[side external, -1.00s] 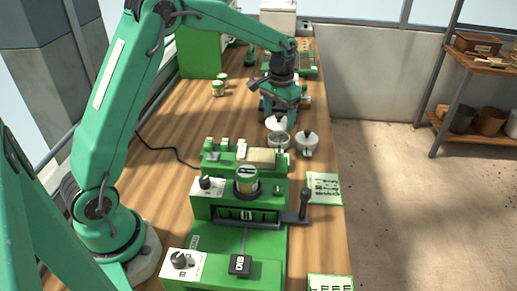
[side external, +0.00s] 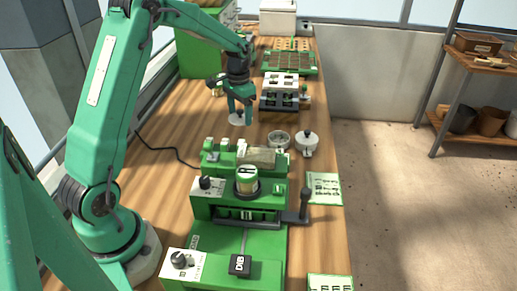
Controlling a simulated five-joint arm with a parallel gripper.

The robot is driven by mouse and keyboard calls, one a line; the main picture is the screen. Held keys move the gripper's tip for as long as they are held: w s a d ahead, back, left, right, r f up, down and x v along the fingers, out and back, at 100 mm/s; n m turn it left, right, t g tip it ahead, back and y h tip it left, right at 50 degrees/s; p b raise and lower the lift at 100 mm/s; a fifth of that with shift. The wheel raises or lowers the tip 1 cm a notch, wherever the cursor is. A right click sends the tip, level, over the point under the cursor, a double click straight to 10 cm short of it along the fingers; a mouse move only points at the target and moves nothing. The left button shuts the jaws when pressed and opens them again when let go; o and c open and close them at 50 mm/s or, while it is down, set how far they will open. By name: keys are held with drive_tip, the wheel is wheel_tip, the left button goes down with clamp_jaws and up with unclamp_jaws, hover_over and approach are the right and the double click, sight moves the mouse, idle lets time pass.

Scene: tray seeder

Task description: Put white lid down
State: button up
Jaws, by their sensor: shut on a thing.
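The white lid (side external: 237,119) is a small round disc at the lower tips of my gripper (side external: 240,112). My gripper is shut on it, pointing down over the wooden bench, left of the round containers. Whether the lid touches the bench or hangs just above it, I cannot tell. An open round container (side external: 279,140) with a pale rim stands to the right of the lid. A white round pot with a dark knob (side external: 307,143) stands right of that container.
The green seeder machine (side external: 240,215) fills the near bench, with a lever (side external: 304,205) at its right. Bare bench (side external: 190,125) lies left of the lid.

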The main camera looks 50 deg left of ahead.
sight(240, 110)
drive_tip(key=shift+f, duration=4.5)
drive_tip(key=shift+f, duration=0.15)
drive_tip(key=o, duration=0.7)
wheel_tip(240, 110, up, 12)
drive_tip(key=shift+f, duration=0.1)
drive_tip(key=shift+r, duration=0.3)
